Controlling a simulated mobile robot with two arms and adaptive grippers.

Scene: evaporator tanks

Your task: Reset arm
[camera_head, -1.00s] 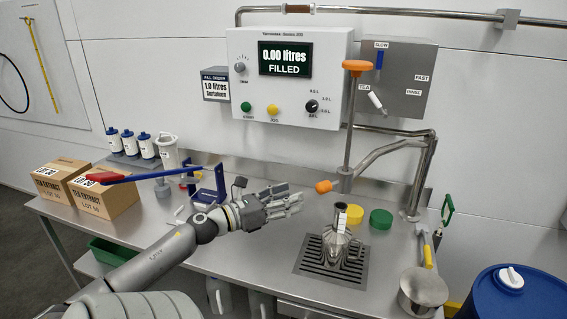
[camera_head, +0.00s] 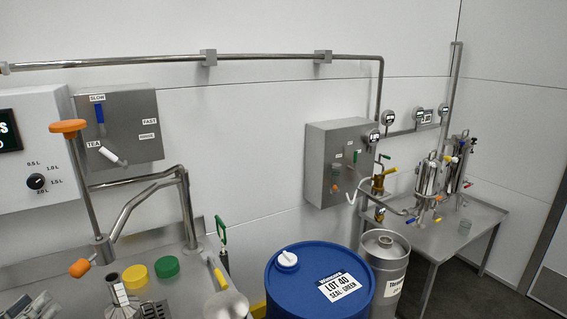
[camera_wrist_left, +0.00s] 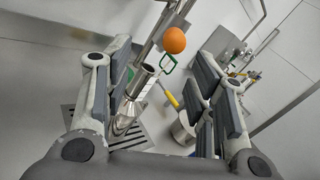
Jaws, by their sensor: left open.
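My left gripper (camera_head: 32,306) shows at the lower left edge of the head view, partly cut off, above the steel bench. In the left wrist view its two fingers (camera_wrist_left: 165,78) are spread wide apart, with nothing held between them. Beyond the fingers a metal jug (camera_wrist_left: 130,105) stands on a slotted drain grate (camera_wrist_left: 138,138). The jug also shows in the head view (camera_head: 118,297), to the right of the gripper and apart from it. An orange knob (camera_wrist_left: 174,40) shows past the fingertips. My right gripper is in neither view.
A tap lever with an orange handle (camera_head: 68,127) rises behind the bench. Yellow (camera_head: 136,277) and green (camera_head: 167,267) lids lie near the jug. A saucepan (camera_head: 226,304), a blue drum (camera_head: 322,284) and a steel keg (camera_head: 385,262) stand to the right. A side table (camera_head: 478,222) carries steel tanks.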

